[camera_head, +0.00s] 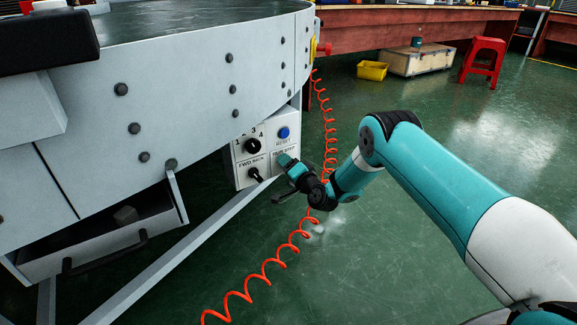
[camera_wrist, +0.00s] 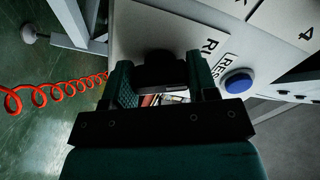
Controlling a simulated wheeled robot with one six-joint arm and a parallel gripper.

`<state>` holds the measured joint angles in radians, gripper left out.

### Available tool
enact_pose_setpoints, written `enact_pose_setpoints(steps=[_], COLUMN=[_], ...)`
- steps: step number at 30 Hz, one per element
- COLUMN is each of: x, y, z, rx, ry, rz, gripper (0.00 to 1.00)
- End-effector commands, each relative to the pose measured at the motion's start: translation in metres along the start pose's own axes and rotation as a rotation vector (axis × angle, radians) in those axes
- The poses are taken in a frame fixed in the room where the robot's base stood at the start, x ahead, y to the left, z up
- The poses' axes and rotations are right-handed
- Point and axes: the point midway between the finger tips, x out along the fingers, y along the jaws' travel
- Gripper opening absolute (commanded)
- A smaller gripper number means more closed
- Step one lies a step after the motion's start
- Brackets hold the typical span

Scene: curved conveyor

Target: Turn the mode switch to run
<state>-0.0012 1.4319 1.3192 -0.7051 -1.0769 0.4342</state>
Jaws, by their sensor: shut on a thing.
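The white control panel (camera_head: 241,174) hangs under the conveyor's edge and also shows in the wrist view (camera_wrist: 218,18). A black knob (camera_wrist: 160,68) sits between the two fingers of my gripper (camera_wrist: 160,82), which is shut on it. In the head view my gripper (camera_head: 285,162) touches or nearly touches the panel at the label that seems to read RUN STEP. There it hides this mode switch, and the way its pointer faces cannot be told.
A blue RESET button (camera_head: 283,132) is close above my gripper. A black numbered dial (camera_head: 252,146) and a black FWD/BACK switch (camera_head: 255,174) are to the left. A coiled orange hose (camera_head: 268,268) runs behind my wrist. An open drawer (camera_head: 110,240) juts out at left.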

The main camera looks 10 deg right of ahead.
Motion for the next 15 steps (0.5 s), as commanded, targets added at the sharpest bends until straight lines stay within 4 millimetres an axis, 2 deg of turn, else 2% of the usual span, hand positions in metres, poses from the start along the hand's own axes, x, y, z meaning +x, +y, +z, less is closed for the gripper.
enact_pose_setpoints(steps=[15], x=[-0.0009], y=[0.001], z=[0.0034], rx=[-0.045], ry=[-0.007], rz=[0.003], gripper=[0.3])
